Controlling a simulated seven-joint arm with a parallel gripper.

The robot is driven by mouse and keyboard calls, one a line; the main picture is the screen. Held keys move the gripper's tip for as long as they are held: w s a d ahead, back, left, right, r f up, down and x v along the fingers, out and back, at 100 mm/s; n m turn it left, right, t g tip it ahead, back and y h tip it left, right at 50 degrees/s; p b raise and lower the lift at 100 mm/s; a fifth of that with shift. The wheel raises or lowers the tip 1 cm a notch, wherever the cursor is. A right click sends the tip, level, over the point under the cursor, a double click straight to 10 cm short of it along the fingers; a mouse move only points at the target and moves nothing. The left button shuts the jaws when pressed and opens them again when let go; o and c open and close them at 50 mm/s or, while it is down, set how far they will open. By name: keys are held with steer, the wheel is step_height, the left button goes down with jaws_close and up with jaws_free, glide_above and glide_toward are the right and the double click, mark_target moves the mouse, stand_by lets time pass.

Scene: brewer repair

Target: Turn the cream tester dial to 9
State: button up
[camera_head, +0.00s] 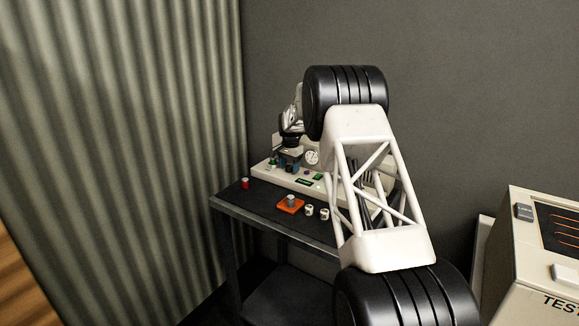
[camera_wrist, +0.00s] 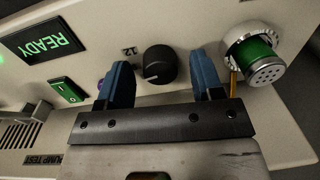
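A black round dial (camera_wrist: 159,64) sits on the cream tester panel (camera_wrist: 85,15) in the wrist view. A small "12" is printed beside it, to its left. A pale mark shows near the dial's lower left edge, but I cannot read its setting. My gripper (camera_wrist: 163,72) is open, its two blue fingers on either side of the dial with gaps visible. I cannot tell how far the fingertips are from the panel. In the head view, the cream tester (camera_head: 262,168) stands on the dark table, partly hidden by my arm.
In the wrist view, a green "READY" display (camera_wrist: 43,47) and green switch (camera_wrist: 67,91) lie left; a green cylinder in a metal collar (camera_wrist: 252,50) stands close right. In the head view, an orange block (camera_head: 290,206), white cups (camera_head: 309,210) and red item (camera_head: 245,184) sit on the table (camera_head: 262,211).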

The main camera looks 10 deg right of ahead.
mark_target(290, 166)
steer(key=shift+r, duration=0.15)
step_height(290, 166, up, 7)
steer(key=shift+s+d+f, duration=0.1)
steer(key=shift+f, duration=0.05)
steer(key=shift+r, duration=0.4)
stand_by(0.4)
steer(key=shift+s+r, duration=0.1)
